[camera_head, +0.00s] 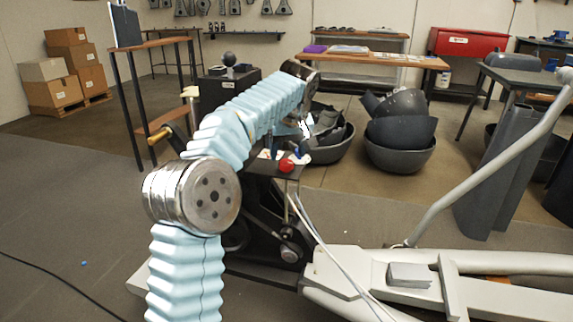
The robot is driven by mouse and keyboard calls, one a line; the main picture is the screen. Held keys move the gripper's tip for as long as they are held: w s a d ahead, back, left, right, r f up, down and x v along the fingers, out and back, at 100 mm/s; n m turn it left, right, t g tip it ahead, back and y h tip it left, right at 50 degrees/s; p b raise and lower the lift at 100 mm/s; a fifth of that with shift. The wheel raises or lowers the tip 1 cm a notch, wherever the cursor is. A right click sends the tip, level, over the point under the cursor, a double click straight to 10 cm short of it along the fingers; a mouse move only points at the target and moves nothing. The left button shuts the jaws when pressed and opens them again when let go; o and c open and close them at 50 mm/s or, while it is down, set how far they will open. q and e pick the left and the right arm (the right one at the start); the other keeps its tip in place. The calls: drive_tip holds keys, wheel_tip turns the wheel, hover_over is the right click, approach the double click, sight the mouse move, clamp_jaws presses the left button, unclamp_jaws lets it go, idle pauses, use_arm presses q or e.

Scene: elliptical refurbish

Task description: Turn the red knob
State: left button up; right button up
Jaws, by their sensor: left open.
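The red knob (286,165) is small and round. It sits on a dark panel on top of the black machine housing, near the middle of the head view. My left arm, in a light blue ribbed sleeve, rises from the bottom and bends over toward the machine. My left gripper (305,129) is beyond the sleeve's far end, above and slightly right of the knob and apart from it in the picture. It is small and partly hidden by the arm, and its jaws are open. My right gripper is not in view.
A blue and white part (298,156) sits beside the knob. Pale cables (304,217) hang below the panel. The machine's light grey frame (450,275) and slanted handlebar (490,165) extend right. Dark bowl-like shells (399,153) lie behind. Open floor is at left.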

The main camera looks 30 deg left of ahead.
sight(286, 162)
use_arm(q)
drive_tip(key=shift+x, duration=1.85)
drive_tip(key=c, duration=1)
